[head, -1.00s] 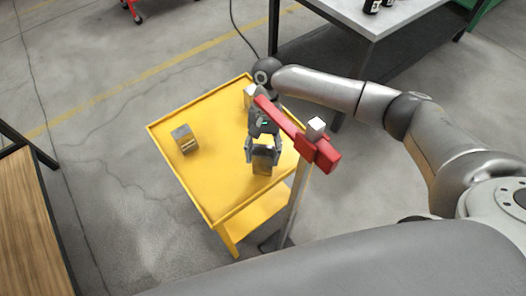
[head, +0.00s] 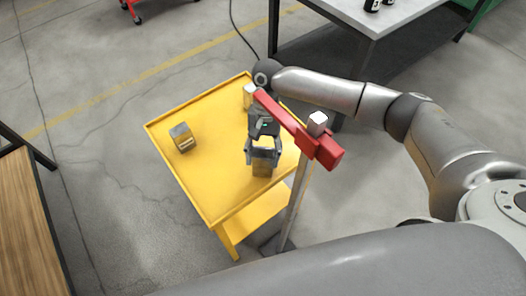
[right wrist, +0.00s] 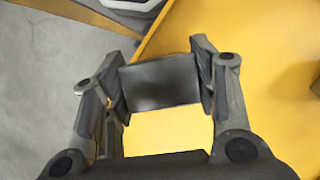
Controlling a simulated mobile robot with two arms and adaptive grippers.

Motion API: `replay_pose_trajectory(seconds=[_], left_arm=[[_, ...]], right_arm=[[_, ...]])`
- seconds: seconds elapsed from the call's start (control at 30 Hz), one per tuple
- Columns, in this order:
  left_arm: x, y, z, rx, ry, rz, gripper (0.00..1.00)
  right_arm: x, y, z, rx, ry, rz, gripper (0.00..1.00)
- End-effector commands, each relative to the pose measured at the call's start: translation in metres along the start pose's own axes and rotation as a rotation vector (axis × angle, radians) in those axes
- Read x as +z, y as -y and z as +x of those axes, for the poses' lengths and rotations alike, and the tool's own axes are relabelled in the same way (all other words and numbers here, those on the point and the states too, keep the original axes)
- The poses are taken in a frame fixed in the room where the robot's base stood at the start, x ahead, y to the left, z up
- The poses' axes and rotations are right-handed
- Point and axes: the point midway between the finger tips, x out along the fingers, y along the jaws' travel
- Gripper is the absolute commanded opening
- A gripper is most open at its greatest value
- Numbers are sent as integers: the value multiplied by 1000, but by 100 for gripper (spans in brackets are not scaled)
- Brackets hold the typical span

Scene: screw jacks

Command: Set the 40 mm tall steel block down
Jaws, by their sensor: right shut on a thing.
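My right gripper (head: 263,153) is shut on a steel block (head: 263,169) over the near right part of the yellow cart top (head: 215,185). In the right wrist view the block (right wrist: 160,86) shows as a dark face between the two fingertips (right wrist: 160,80), with yellow surface around it. I cannot tell whether its underside touches the cart top. A second steel block (head: 181,137) stands on the left part of the cart top, apart from the gripper. A third pale block (head: 249,94) stands at the back, partly hidden. My left gripper is not in view.
The cart top's middle and front left are clear. A grey-topped table (head: 385,20) stands behind.

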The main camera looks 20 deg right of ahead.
Motion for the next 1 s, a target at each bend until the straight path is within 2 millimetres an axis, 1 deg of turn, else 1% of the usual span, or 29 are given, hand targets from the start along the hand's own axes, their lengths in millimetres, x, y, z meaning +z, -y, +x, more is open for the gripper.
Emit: replay_pose_trajectory(seconds=[0.47,0.5,0.67,1.0], left_arm=[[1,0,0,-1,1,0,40],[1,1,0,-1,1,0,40],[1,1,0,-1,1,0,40],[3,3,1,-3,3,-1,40]], right_arm=[[-3,1,6,-3,0,-1,0],[-3,1,6,-4,-1,-1,57],[-3,1,6,-2,-1,-1,78],[-4,-1,8,2,0,1,78]])
